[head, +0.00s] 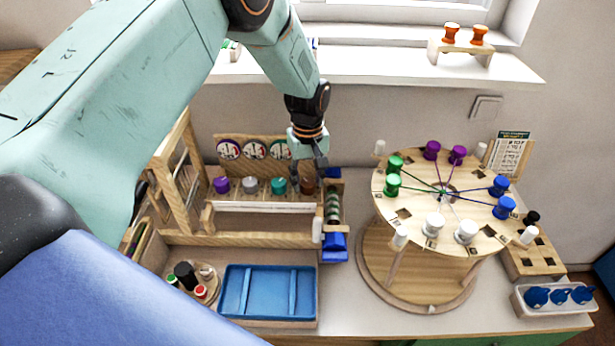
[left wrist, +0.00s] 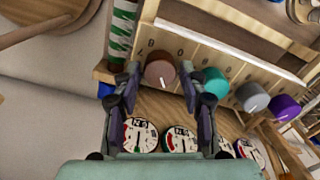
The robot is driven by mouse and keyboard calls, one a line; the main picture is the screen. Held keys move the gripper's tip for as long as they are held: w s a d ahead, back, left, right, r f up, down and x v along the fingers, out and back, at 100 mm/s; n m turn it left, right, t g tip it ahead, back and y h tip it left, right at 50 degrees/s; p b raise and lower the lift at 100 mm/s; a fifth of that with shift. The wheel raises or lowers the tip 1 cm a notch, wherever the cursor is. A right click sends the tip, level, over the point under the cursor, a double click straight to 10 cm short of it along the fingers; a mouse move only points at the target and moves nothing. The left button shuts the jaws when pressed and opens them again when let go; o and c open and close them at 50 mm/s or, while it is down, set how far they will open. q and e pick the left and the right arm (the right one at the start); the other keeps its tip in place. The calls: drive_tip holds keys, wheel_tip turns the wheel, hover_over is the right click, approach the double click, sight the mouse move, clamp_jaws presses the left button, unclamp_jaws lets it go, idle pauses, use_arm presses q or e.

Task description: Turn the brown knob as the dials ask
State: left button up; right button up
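The brown knob (head: 308,186) is the rightmost in a row on a wooden panel, beside teal (head: 278,186), grey (head: 250,184) and purple (head: 221,185) knobs. My left gripper (head: 308,167) comes down over it from above. In the left wrist view the brown knob (left wrist: 160,72) shows a white mark and lies between the open fingers (left wrist: 160,78), with a gap on each side. Round dials stand behind the knobs, among them a left one (head: 228,149) and a middle one (head: 254,150); my gripper hides part of the row. My right gripper is not in view.
A blue-ended stand with a green striped roller (head: 333,207) stands close to the right of the brown knob. A round wooden table (head: 412,212) with coloured spools is farther right. A blue tray (head: 267,292) lies in front. A windowsill (head: 400,66) runs behind.

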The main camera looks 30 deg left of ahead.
sight(308, 182)
use_arm(q)
drive_tip(key=shift+o, duration=1)
drive_tip(key=shift+w+r, duration=0.1)
drive_tip(key=shift+r, duration=0.15)
wheel_tip(308, 182, up, 12)
drive_tip(key=shift+f, duration=0.2)
drive_tip(key=shift+f, duration=0.1)
